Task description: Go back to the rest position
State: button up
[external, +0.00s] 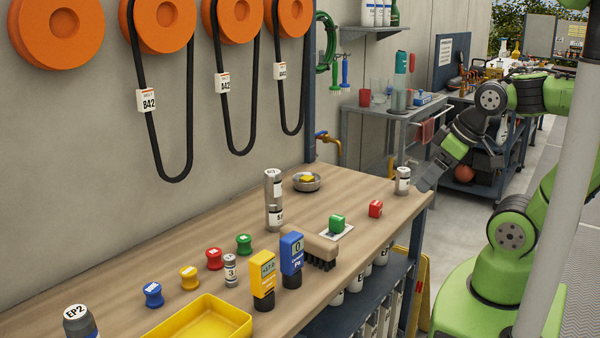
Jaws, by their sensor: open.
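My gripper (422,178) is at the right end of the wooden workbench (340,185), at about bench-top height. It is open. A small grey canister with a white label (402,181) stands upright on the bench corner, just left of the fingertips in the picture. I cannot tell whether the fingers touch it. My green arm reaches in from the right, and a pale post in front hides part of it.
On the bench are a tall labelled cylinder (274,200), a metal bowl (307,182), a brush (318,252), yellow (263,280) and blue (291,260) meters, a yellow tray (205,318) and several coloured knobs. A grey side table (385,115) stands behind. Floor shows between bench and base.

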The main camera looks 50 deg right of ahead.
jog(key=s, duration=0.1)
jog(key=s+d+m, duration=0.1)
jog(key=shift+s+f, duration=0.3)
